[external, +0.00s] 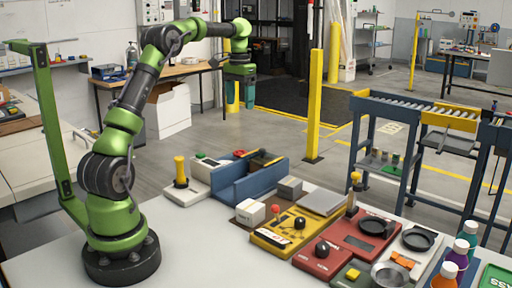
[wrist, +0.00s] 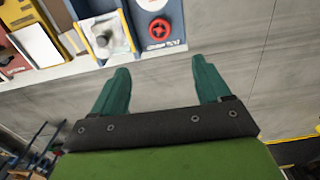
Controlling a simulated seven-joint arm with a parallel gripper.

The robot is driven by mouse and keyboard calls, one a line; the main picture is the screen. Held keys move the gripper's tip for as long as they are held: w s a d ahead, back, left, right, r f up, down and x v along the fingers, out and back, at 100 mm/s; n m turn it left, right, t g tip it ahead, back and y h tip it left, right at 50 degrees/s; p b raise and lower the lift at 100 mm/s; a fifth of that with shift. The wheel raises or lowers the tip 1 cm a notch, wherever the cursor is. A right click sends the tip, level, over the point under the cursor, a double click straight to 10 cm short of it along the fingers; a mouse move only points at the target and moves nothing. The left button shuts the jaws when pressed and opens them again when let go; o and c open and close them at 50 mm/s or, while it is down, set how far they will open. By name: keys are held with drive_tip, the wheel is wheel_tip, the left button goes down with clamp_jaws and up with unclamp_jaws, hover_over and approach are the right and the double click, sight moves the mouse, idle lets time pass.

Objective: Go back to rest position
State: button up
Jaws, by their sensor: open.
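My gripper (external: 240,92) is at the end of my green and black arm, raised high beyond the far edge of the work table in the external view. Its two teal fingers point down and are apart, with nothing between them. In the wrist view my gripper (wrist: 160,85) also shows open and empty, with grey floor behind the fingers.
The white table (external: 190,250) carries a blue bay (external: 245,187), a yellow panel (external: 285,235), a red panel (external: 355,240), pans and bottles on the right. A yellow post (external: 315,95) and a roller conveyor (external: 420,110) stand beyond. The table's front left is clear.

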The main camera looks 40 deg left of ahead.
drive_tip(key=shift+r, duration=0.3)
drive_tip(key=s+d+r+m+t+y, duration=0.1)
drive_tip(key=s+d+t, duration=0.2)
drive_tip(key=s, duration=1)
drive_tip(key=s+d+r+m+t+y, duration=0.1)
drive_tip(key=s+d+t, duration=0.3)
drive_tip(key=s, duration=0.9)
drive_tip(key=d+m, duration=0.1)
drive_tip(key=d, duration=0.1)
drive_tip(key=shift+s+d+m, duration=0.3)
drive_tip(key=shift+s+d, duration=0.05)
